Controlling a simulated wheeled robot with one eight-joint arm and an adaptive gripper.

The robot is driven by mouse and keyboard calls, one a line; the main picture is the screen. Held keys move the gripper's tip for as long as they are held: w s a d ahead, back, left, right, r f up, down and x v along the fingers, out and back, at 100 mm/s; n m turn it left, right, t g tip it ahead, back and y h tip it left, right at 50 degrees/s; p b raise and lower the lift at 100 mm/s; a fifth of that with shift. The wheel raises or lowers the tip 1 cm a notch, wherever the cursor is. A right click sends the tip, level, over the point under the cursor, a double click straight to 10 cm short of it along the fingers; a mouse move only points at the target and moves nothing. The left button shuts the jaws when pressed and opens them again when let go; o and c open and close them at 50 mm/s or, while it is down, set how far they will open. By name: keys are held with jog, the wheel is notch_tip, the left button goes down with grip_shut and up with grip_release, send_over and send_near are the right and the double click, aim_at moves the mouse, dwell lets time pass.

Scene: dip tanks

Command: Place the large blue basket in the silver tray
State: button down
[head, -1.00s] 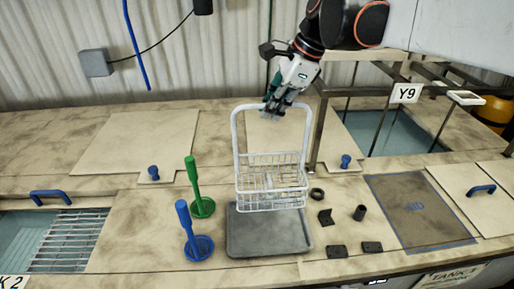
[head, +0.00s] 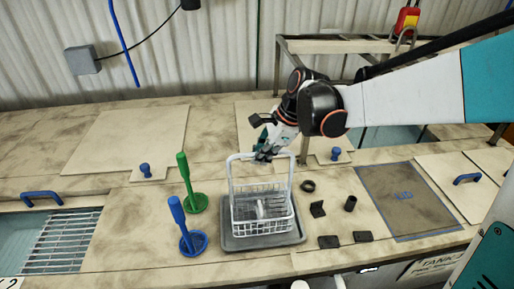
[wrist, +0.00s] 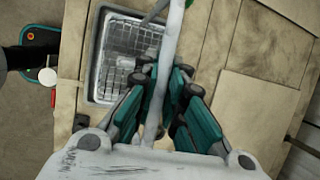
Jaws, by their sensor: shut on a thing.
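The only basket in view is a white wire basket (head: 262,212) with a tall hoop handle; no blue basket shows. My gripper (head: 265,153) is shut on the top bar of the handle. The basket is upright over the grey metal tray (head: 240,241), inside its rim in the head view. I cannot tell whether its bottom touches the tray floor. In the wrist view the teal fingers (wrist: 165,110) close around the white handle (wrist: 172,35), with the basket's wire mesh (wrist: 130,42) and the tray's rim (wrist: 92,75) beyond.
A green-handled tool (head: 187,180) and a blue-handled tool (head: 182,225) stand left of the tray. Small dark parts (head: 318,208) lie to its right. A marked dark panel (head: 405,198) lies further right.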

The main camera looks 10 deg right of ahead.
jog(key=shift+f, duration=1.4)
jog(key=c, duration=1.7)
grip_release()
jog(key=shift+f, duration=0.1)
